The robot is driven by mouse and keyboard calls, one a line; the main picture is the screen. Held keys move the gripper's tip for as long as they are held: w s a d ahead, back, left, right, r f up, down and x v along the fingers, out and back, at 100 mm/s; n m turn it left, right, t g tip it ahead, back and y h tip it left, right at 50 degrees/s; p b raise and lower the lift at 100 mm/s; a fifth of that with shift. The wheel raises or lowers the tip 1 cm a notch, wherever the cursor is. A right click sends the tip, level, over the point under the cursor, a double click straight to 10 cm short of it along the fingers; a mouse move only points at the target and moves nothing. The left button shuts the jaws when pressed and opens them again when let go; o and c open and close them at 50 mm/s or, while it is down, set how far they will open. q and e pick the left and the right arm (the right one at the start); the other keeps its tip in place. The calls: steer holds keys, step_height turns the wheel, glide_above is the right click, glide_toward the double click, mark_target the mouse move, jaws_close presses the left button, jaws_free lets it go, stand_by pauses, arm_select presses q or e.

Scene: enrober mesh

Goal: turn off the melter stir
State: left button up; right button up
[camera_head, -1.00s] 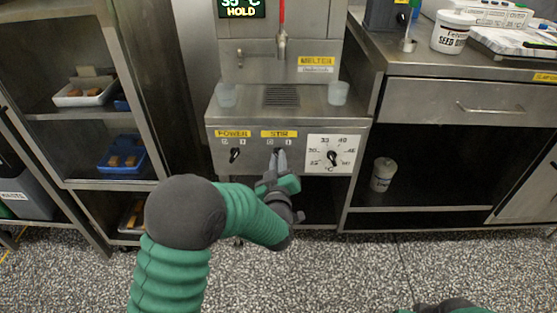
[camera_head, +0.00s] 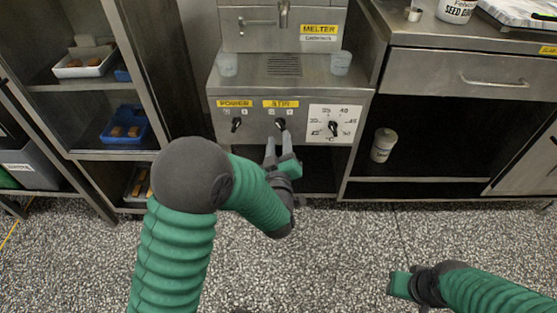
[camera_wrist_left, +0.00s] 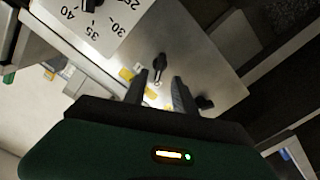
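The melter (camera_head: 290,85) is a steel cabinet with a row of black knobs on its front. The stir knob (camera_head: 281,124) sits under the yellow STIR label (camera_head: 280,104); its exact pointing is too small to read surely. My left gripper (camera_head: 278,143) is open and empty, its two grey fingertips just below and in front of this knob, apart from it. In the left wrist view the stir knob (camera_wrist_left: 159,65) shows beyond the gap between the open fingers (camera_wrist_left: 160,88). My right gripper (camera_head: 400,284) is low at the right, over the floor; its fingers are unclear.
The power knob (camera_head: 236,125) is left of the stir knob, and the temperature dial (camera_head: 334,128) is right. Two clear cups (camera_head: 341,63) stand on the melter ledge. A shelf rack (camera_head: 85,155) stands left and a steel bench (camera_head: 460,65) right. The speckled floor in front is clear.

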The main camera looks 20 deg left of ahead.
arm_select(q)
steer(key=p+v, duration=0.2)
steer(key=v, duration=1)
steer(key=shift+p, duration=0.4)
